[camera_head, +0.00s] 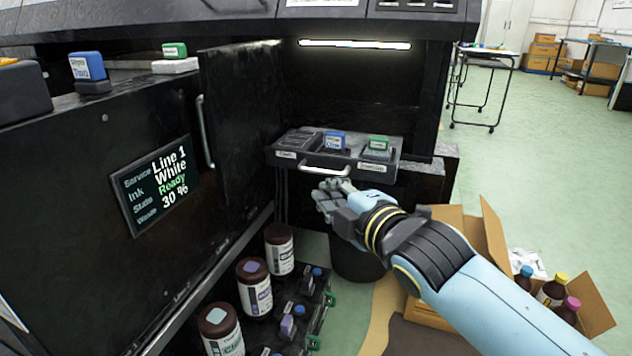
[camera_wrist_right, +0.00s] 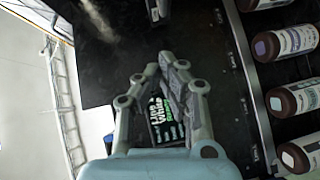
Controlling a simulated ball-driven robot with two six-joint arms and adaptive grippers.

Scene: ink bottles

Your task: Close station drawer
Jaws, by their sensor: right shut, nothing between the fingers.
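The station drawer (camera_head: 396,166) is a dark tray pulled out from the lit recess of the black machine. It holds a blue-topped block (camera_head: 335,141) and a green-topped block (camera_head: 378,143). A silver handle (camera_head: 326,171) runs along its front. My right gripper (camera_head: 332,187) is shut and empty, just below and in front of the handle; I cannot tell whether it touches the drawer. In the right wrist view its fingers (camera_wrist_right: 163,66) point toward the dark machine, with nothing between them. My left gripper is out of view.
A black door (camera_head: 238,130) with a silver handle stands open left of the recess. A status screen (camera_head: 158,185) reads "Ready". Brown bottles (camera_head: 254,286) stand on the lower rack. An open cardboard box (camera_head: 590,290) with bottles sits on the floor at right. A dark bin (camera_head: 357,265) stands below the drawer.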

